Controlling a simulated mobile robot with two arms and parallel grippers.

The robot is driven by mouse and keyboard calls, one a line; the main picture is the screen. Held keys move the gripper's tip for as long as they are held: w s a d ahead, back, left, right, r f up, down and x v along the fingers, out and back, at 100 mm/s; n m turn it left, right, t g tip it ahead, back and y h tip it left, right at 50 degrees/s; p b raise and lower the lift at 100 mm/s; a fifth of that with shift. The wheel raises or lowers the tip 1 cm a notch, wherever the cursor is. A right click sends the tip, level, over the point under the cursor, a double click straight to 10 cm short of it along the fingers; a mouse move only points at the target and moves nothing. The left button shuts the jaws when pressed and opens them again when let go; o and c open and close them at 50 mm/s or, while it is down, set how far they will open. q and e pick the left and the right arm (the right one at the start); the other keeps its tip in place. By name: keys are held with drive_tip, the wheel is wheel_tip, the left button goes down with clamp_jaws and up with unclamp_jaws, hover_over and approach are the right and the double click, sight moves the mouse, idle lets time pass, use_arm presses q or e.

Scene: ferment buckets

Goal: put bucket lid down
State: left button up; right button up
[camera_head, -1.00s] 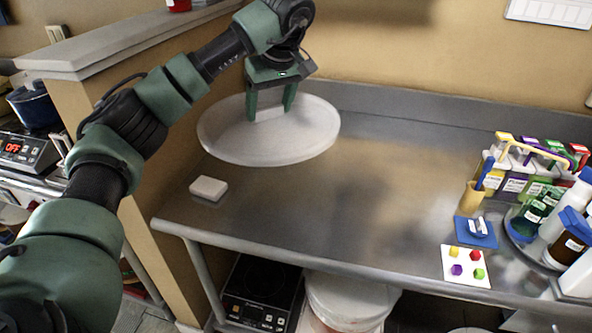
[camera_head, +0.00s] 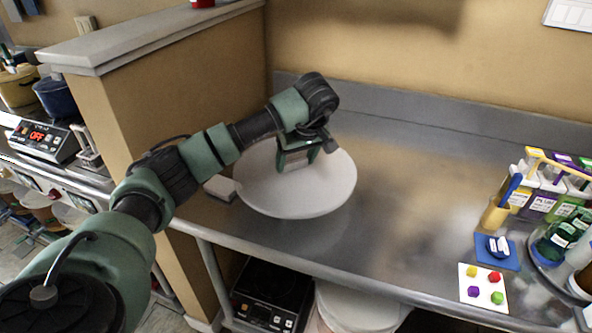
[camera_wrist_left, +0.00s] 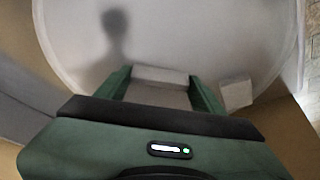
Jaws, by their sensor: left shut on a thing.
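The bucket lid (camera_head: 318,196) is a large white disc at the left end of the steel counter. It lies nearly flat, at or just above the surface; I cannot tell whether it touches. My left gripper (camera_head: 298,166) is over its middle, shut on the lid's pale block-like handle. In the left wrist view, the lid (camera_wrist_left: 205,35) fills the upper part and the handle (camera_wrist_left: 160,76) sits between the fingers of my left gripper (camera_wrist_left: 165,92). Below the counter stands a white bucket (camera_head: 358,305), partly hidden. My right gripper is not in view.
A small white block (camera_head: 221,188) lies beside the lid's left edge; it also shows in the wrist view (camera_wrist_left: 237,94). The counter's middle (camera_head: 410,210) is clear. A card with colored pieces (camera_head: 470,272), a blue pad (camera_head: 512,262) and bottles are at the right.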

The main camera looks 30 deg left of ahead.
sight(297, 170)
use_arm(q)
wheel_tip(297, 170, down, 4)
drive_tip(key=shift+r+p, duration=0.1)
drive_tip(key=shift+p, duration=0.2)
drive_tip(key=shift+f, duration=0.2)
drive_tip(key=shift+f+b, duration=0.3)
drive_tip(key=shift+f, duration=0.1)
drive_tip(key=o, duration=1.7)
drive_tip(key=shift+r, duration=0.3)
drive_tip(key=b+v, duration=0.1)
drive_tip(key=v, duration=1.1)
drive_tip(key=shift+r, duration=0.25)
